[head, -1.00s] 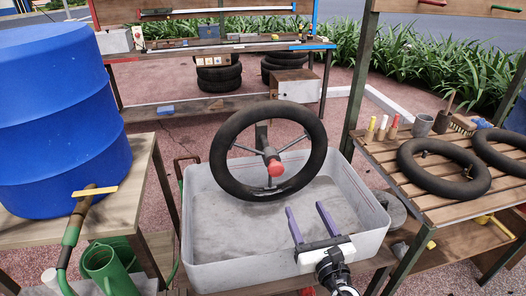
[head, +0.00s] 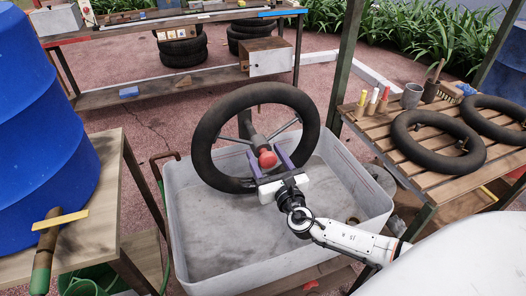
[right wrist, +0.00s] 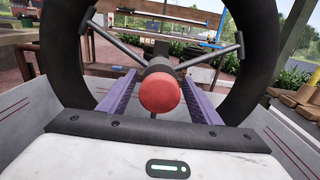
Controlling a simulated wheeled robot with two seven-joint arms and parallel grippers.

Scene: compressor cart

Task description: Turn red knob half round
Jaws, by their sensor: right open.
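The red knob (head: 267,159) sits at the hub in the middle of a black tyre (head: 205,137), which stands upright over a pale tub (head: 230,262). The knob also shows large in the middle of the right wrist view (right wrist: 160,94). My right gripper (head: 267,158) is open, its two purple fingers reaching forward on either side of the knob. In the right wrist view the fingers (right wrist: 160,88) lie left and right of it with gaps showing, so they do not look closed on it. My left gripper is not in view.
A slatted bench (head: 440,185) with inner tubes (head: 435,140) stands to the right. A blue barrel (head: 40,140) and a wooden table (head: 105,200) are at the left. A workbench (head: 190,80) stands behind. The tub's grey floor is mostly bare.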

